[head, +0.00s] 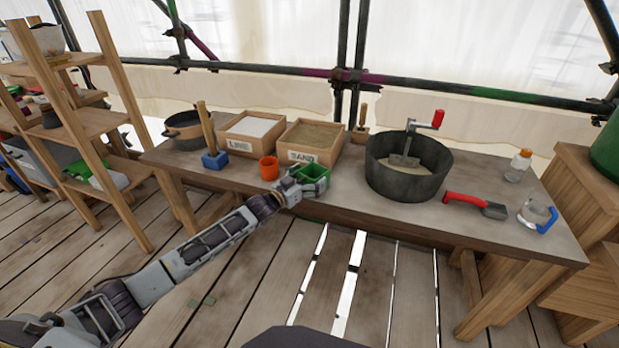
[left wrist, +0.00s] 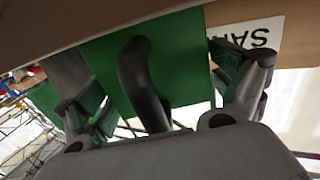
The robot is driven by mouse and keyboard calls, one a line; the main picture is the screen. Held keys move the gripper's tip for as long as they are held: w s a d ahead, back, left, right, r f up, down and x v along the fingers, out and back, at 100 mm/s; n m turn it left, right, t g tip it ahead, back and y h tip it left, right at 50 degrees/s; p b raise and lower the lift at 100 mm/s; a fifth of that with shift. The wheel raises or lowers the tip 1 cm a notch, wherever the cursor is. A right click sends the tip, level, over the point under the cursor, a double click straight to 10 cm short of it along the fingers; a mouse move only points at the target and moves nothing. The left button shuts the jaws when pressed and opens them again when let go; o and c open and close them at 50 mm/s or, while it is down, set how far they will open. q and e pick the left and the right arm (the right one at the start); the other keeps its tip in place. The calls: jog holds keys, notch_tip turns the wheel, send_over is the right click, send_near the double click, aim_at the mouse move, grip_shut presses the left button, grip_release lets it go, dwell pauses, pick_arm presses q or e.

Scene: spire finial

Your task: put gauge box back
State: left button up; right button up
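A green box (head: 312,172), which I take to be the gauge box, is at the front edge of the workbench, before the sand box. My left gripper (head: 301,188) is right at its near side and covers part of it. In the left wrist view the green box (left wrist: 185,60) fills the space between my fingers (left wrist: 170,95), and a dark curved handle (left wrist: 140,75) stands out towards the palm. The fingers are spread wide, with gaps on both sides of the handle. Whether they touch the box walls is hard to tell. My right gripper is not in view.
An orange cup (head: 268,168) stands just left of the green box. Behind are the lime box (head: 251,144) and sand box (head: 308,157). A wooden shelf (head: 95,122) stands left.

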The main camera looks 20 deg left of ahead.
pick_arm(q)
jog(key=shift+r, duration=0.1)
dwell(0.3)
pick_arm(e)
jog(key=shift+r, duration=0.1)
pick_arm(q)
jog(key=shift+s+a, duration=0.35)
jog(key=shift+s, duration=0.3)
jog(key=shift+p+v, duration=0.6)
jog(key=shift+v, duration=1.75)
jog(key=shift+p+v, duration=0.45)
jog(key=shift+v, duration=2.4)
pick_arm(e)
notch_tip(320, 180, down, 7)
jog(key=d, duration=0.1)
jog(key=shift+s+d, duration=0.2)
pick_arm(q)
jog(key=shift+s+r, duration=0.1)
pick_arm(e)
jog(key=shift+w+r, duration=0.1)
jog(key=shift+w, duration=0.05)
